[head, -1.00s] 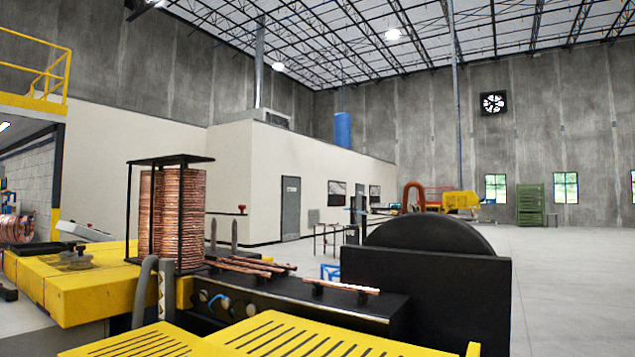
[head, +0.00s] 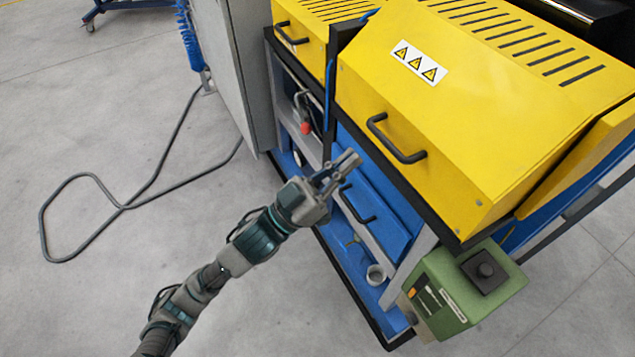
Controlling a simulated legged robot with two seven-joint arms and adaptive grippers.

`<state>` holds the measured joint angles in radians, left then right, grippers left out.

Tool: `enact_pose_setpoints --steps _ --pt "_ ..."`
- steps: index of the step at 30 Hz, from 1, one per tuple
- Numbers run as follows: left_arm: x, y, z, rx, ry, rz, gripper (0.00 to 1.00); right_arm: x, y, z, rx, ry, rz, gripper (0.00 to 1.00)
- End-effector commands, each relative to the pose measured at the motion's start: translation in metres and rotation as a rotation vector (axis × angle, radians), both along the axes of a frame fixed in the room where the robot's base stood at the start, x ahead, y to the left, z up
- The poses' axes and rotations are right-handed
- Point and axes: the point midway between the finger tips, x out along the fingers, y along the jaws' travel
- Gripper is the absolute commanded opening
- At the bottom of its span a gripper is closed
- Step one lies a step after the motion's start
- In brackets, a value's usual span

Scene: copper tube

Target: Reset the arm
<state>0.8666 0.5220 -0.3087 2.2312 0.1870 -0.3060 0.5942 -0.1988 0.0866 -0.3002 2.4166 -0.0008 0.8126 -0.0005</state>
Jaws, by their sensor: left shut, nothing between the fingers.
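My left arm comes in from the lower left of the head view and reaches up toward the machine. My left gripper (head: 347,163) is shut and empty. It appears in front of the blue drawer front (head: 372,195), below the black handle (head: 397,140) of the yellow cover (head: 470,95). I cannot tell whether the fingers touch the machine. My right gripper is not in view. No copper tube shows now.
A green control box (head: 445,290) with a black knob sticks out at the machine's lower right corner. A grey cabinet (head: 235,60) stands to the left. A dark cable (head: 125,207) loops on the open grey floor (head: 60,140).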

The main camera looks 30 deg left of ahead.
Motion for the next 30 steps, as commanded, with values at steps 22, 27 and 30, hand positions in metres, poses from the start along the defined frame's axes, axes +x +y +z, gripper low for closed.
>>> enact_pose_setpoints --steps 22,27,30 --pt "-0.036 0.013 -0.048 -0.01 -0.02 -0.012 0.0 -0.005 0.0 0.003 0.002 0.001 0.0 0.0" --pt "-0.086 -0.008 -0.091 -0.084 -0.117 -0.039 0.0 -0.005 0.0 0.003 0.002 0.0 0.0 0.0" --pt "-0.127 -0.013 -0.11 -0.148 -0.2 -0.01 0.0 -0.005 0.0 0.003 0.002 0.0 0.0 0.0"
